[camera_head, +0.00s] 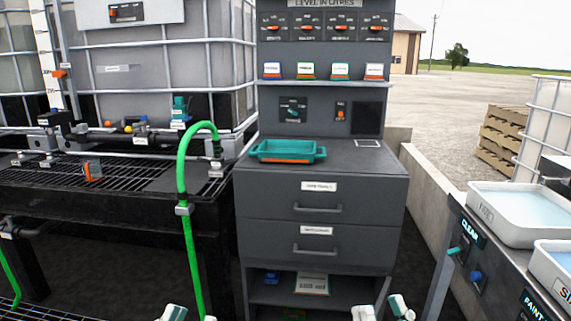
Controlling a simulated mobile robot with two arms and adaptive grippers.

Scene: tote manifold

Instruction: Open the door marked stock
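No door with a readable "stock" mark shows in the head view. The grey cabinet (245,215) in the middle has two shut drawers, an upper one (270,205) and a lower one (262,250), each with a bar handle and a small white label too small to read. Below them is an open shelf space (255,292) with a blue item and a white card. My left gripper (192,316) shows only its tips at the bottom edge, apart and empty. My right gripper (382,310) shows its tips at the bottom edge, spread and empty, in front of the cabinet's lower right.
A teal tray (287,151) sits on the cabinet top. A green hose (186,235) hangs left of the cabinet, beside a black grated bench (80,178) with pipes. A bench with white tubs (480,200) stands at right. A low wall (430,185) runs behind.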

